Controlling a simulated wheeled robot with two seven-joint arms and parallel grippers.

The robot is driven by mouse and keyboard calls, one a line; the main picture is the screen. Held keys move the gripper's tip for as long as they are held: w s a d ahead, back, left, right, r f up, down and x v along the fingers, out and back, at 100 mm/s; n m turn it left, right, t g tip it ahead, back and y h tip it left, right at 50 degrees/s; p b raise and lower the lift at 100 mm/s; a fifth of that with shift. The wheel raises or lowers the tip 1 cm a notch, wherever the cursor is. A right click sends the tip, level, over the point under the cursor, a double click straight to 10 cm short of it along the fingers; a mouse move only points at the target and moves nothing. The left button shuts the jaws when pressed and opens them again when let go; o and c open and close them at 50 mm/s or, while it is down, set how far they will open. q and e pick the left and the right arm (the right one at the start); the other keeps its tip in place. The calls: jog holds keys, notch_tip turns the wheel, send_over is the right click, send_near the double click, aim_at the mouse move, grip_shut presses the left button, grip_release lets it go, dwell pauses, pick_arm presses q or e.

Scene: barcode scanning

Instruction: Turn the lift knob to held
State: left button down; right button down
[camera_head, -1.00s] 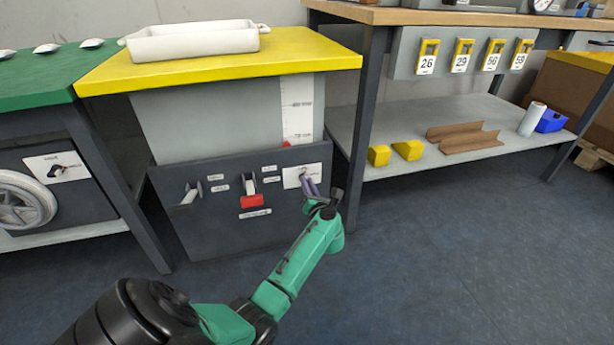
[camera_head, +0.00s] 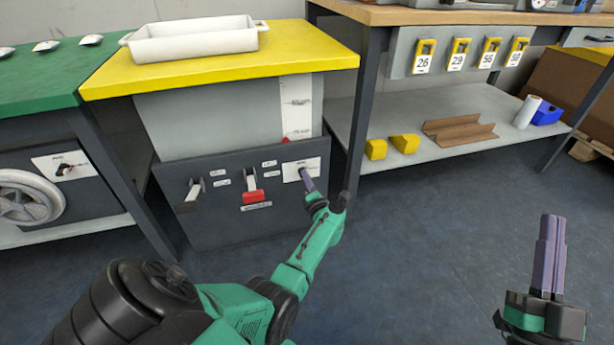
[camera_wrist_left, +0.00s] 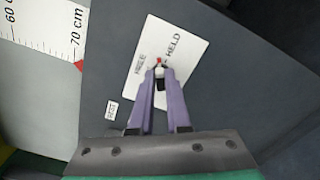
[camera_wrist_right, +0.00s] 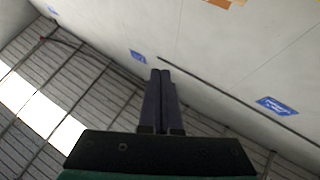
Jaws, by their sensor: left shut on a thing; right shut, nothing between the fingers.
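The lift knob (camera_wrist_left: 159,62) sits on a white label plate (camera_wrist_left: 185,55) on the dark front panel of the yellow-topped lift table. The word HELD shows on the plate's right side; the smaller word on its left is hard to read. My left gripper (camera_head: 306,178) reaches the plate (camera_head: 313,168) in the head view. Its purple fingers (camera_wrist_left: 160,72) are shut on the knob and hide most of it; only a small red mark shows at the tips. My right gripper (camera_head: 553,222) is shut and empty, raised over open floor at the right, pointing up.
The panel also carries a lever (camera_head: 194,189) and a red-ended switch (camera_head: 254,195). A height scale (camera_head: 297,105) with a red pointer is above. A white tray (camera_head: 195,42) sits on the yellow top (camera_head: 300,45). A shelf (camera_head: 400,110) stands right; the floor between is clear.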

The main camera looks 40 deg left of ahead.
pick_arm(q)
jog(key=shift+d+f+m+p, duration=0.15)
jog(key=shift+m+p, duration=0.25)
jog(key=shift+m, duration=1.05)
jog(key=shift+a+f+m+p, duration=0.1)
jog(key=shift+m+p, duration=0.25)
jog(key=shift+m, duration=1.1)
pick_arm(e)
notch_tip(320, 180, down, 17)
jog(key=s+a+m+g+h, duration=0.1)
jog(key=a+g, duration=0.1)
jog(key=g, duration=0.3)
jog(key=shift+s+h, duration=0.35)
jog(key=shift+h, duration=0.05)
pick_arm(q)
jog(key=c, duration=0.9)
grip_release()
pick_arm(e)
jog(key=shift+g, duration=0.3)
